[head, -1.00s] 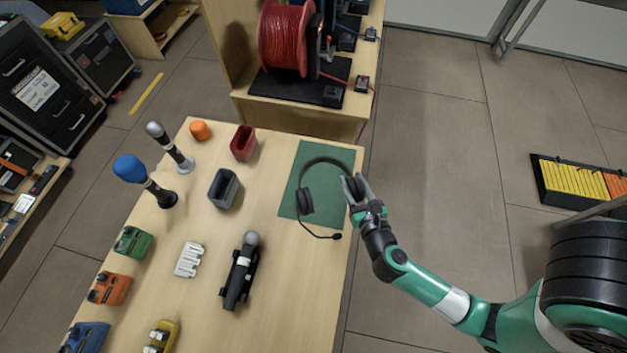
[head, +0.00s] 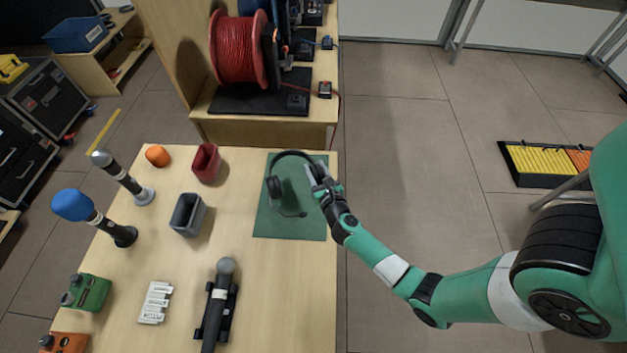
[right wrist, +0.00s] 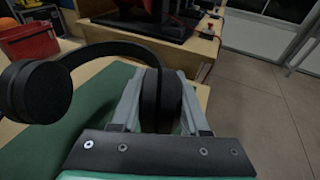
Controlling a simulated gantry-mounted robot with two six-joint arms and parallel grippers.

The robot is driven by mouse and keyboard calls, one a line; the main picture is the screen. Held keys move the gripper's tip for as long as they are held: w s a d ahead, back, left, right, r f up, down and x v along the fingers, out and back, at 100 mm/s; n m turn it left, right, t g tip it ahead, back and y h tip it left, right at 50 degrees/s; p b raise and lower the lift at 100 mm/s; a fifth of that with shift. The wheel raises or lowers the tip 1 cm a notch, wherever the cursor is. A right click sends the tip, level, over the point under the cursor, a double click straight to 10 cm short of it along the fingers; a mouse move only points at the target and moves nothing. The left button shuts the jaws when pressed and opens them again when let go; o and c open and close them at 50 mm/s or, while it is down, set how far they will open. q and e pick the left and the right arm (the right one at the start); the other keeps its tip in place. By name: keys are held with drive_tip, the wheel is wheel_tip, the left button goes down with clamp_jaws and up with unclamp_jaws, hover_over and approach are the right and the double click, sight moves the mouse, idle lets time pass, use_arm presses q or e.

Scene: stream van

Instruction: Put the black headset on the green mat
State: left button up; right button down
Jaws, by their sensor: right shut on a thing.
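The black headset (head: 274,187) is over the green mat (head: 290,228) at the right edge of the table. My right gripper (head: 319,178) is shut on the headset's right ear cup. In the right wrist view the ear cup (right wrist: 160,100) sits between the two fingers, with the headband arching left to the other ear cup. The mat (right wrist: 105,110) shows beneath the headset. I cannot tell whether the headset touches the mat. My left gripper is not in view.
A red cup (head: 206,164) and a grey cup (head: 187,214) stand left of the mat. A microphone in a black holder (head: 217,305) lies nearer. A shelf with a red cable reel (head: 238,50) stands behind the table.

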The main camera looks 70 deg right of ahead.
drive_tip(key=shift+w+d+f, duration=0.1)
drive_tip(key=shift+w+f, duration=0.05)
drive_tip(key=f+b, duration=0.3)
drive_tip(key=f, duration=0.1)
drive_tip(key=shift+w+d+b, duration=0.25)
drive_tip(key=shift+w+b, duration=0.05)
drive_tip(key=shift+w, duration=0.05)
drive_tip(key=shift+r, duration=0.1)
drive_tip(key=shift+c, duration=2)
unclamp_jaws()
drive_tip(key=shift+s, duration=0.1)
